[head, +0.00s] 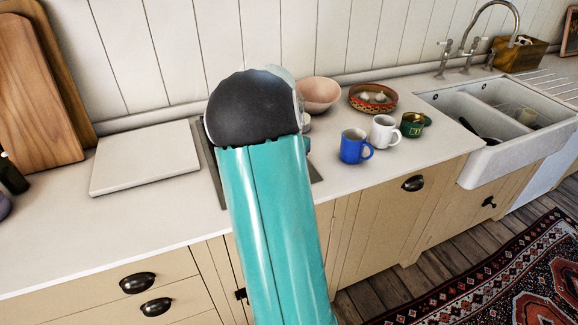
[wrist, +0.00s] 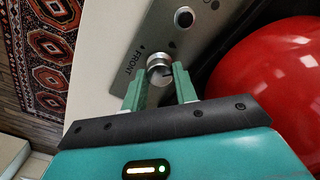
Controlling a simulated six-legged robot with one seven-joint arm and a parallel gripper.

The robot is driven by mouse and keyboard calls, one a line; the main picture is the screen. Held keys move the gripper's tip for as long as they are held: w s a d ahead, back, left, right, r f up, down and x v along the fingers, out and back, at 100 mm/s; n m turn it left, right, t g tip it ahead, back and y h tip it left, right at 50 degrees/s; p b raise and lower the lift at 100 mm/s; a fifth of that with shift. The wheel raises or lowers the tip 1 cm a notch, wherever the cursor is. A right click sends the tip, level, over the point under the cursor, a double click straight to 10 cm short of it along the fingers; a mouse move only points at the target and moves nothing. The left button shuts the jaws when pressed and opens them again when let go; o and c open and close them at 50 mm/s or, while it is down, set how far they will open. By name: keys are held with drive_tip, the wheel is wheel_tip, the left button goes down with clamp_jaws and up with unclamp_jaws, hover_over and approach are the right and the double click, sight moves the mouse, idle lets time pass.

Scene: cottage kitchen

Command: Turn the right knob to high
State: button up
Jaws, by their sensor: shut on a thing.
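In the wrist view a silver knob (wrist: 159,66) sits on a grey hob panel beside the word FRONT. My gripper (wrist: 160,80) has its two green fingers around this knob, one on each side, shut on it. A second, dark-centred knob (wrist: 184,18) is farther up the same panel, apart from my fingers. I cannot tell the knob's exact setting. In the head view my teal arm hides the knobs, my gripper and most of the hob (head: 216,170); only edges of the hob show.
A red rounded pot (wrist: 275,75) stands close to my gripper's right in the wrist view. In the head view a blue mug (head: 353,146), a white mug (head: 383,131), a green mug (head: 413,125) and bowls stand right of my arm. A white slab (head: 146,157) lies left.

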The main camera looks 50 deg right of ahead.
drive_tip(key=n, duration=0.4)
drive_tip(key=shift+n, duration=2.2)
drive_tip(key=o, duration=1)
drive_tip(key=shift+c, duration=0.2)
wheel_tip(320, 180, up, 14)
